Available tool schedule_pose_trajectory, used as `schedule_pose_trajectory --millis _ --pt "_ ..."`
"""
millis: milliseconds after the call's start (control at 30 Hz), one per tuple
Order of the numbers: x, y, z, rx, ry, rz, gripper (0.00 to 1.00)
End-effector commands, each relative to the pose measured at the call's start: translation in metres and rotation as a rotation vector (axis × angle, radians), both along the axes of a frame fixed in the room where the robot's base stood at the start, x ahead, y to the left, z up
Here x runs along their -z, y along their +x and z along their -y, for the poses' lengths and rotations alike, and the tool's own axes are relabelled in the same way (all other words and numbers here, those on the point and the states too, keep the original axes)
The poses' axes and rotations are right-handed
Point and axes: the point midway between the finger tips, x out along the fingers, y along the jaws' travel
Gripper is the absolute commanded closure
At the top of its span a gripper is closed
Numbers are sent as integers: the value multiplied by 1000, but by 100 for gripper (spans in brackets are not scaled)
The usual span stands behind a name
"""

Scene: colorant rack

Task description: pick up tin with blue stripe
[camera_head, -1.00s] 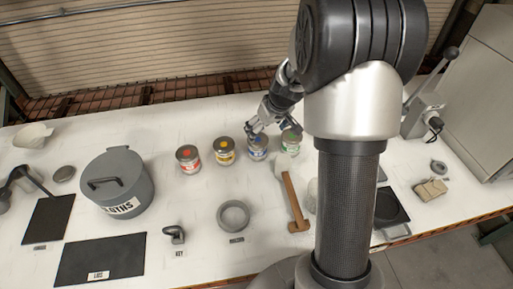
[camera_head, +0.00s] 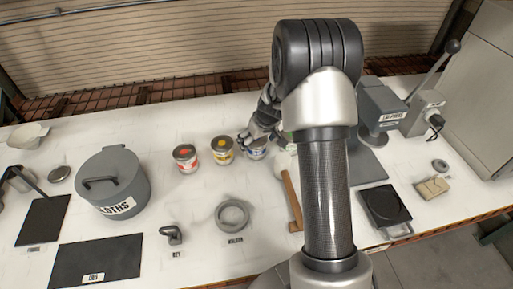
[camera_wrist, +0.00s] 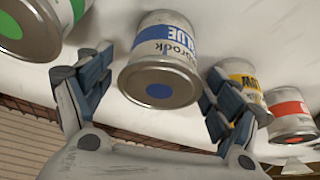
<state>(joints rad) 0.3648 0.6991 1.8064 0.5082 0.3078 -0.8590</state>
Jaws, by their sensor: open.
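The tin with the blue stripe (camera_wrist: 163,50) stands upright on the bench and shows in the wrist view with a blue dot on its lid. In the head view the tin (camera_head: 257,153) is partly covered by my gripper (camera_head: 258,137). In the wrist view my gripper (camera_wrist: 155,100) is open, one finger on each side of the blue tin's lid end. I cannot tell whether either finger touches it. The green tin (camera_wrist: 45,25) is close beside the left finger. The yellow tin (camera_wrist: 240,80) is partly behind the right finger.
The yellow tin (camera_head: 222,151) and red tin (camera_head: 186,159) stand left of the blue one. A hammer (camera_head: 291,200) lies in front. A grey pot (camera_head: 115,182) stands left, and a ring (camera_head: 232,216) lies nearer. A lid press (camera_head: 384,108) stands right.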

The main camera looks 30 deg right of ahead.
Motion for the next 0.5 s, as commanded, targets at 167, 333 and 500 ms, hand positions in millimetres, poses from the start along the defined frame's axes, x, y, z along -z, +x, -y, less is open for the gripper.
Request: schedule_pose_trajectory --millis 167,333,500 --pt "0 0 0 0 0 0 22" --pt "-1 0 0 0 0 0 33" --pt "0 0 0 1 0 0 44"
